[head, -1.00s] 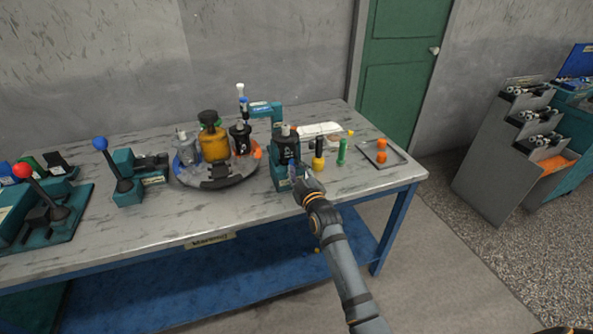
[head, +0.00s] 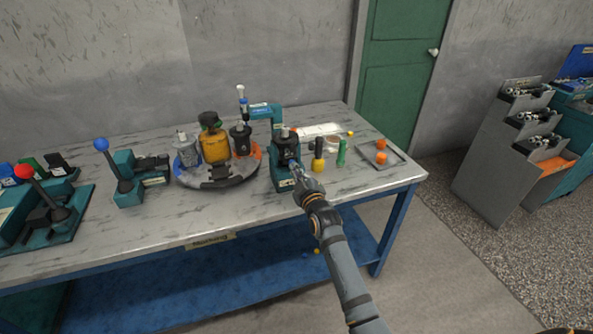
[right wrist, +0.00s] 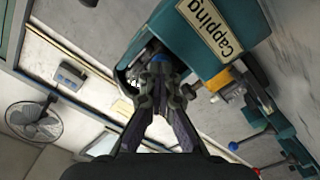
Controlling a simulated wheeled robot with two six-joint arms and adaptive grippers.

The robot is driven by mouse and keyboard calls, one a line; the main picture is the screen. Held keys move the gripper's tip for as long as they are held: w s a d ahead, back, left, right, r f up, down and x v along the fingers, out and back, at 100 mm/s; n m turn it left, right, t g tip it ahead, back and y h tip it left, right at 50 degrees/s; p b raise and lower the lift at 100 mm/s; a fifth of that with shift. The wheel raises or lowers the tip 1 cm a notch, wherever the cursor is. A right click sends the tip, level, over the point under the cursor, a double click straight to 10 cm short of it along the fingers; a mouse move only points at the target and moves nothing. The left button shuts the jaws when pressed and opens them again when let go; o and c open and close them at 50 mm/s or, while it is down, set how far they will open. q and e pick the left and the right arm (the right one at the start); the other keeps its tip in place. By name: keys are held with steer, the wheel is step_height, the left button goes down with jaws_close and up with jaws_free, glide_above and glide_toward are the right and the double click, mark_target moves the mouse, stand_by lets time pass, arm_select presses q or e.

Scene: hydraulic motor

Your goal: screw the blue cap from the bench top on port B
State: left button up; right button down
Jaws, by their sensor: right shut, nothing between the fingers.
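The teal capping fixture (head: 283,182) stands near the bench's front edge and holds a dark motor (head: 285,147). My right gripper (head: 297,173) is at the front of the motor. In the right wrist view its fingertips (right wrist: 159,72) are together and empty. A blue cap (right wrist: 158,57) shows just beyond the fingertips, against the dark motor. Whether the fingertips touch it, and how it sits on the motor, I cannot tell. No lettering for port B can be read. My left gripper is not in view.
A round carousel (head: 219,181) with several motors stands left of the fixture. A yellow-and-black piece (head: 318,160), a green piece (head: 342,152) and a tray (head: 396,157) with orange caps stand to the right. A blue-knobbed lever (head: 101,145) stands further left.

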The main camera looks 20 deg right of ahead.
steer(key=shift+r, duration=0.25)
steer(key=shift+w+r+m+p, duration=0.15)
steer(key=shift+m+p, duration=1.55)
steer(key=shift+m, duration=1.2)
steer(key=shift+r+m+p, duration=0.1)
steer(key=shift+m+p, duration=0.35)
steer(key=shift+m, duration=0.75)
steer(key=shift+m+p, duration=0.35)
steer(key=shift+m, duration=0.75)
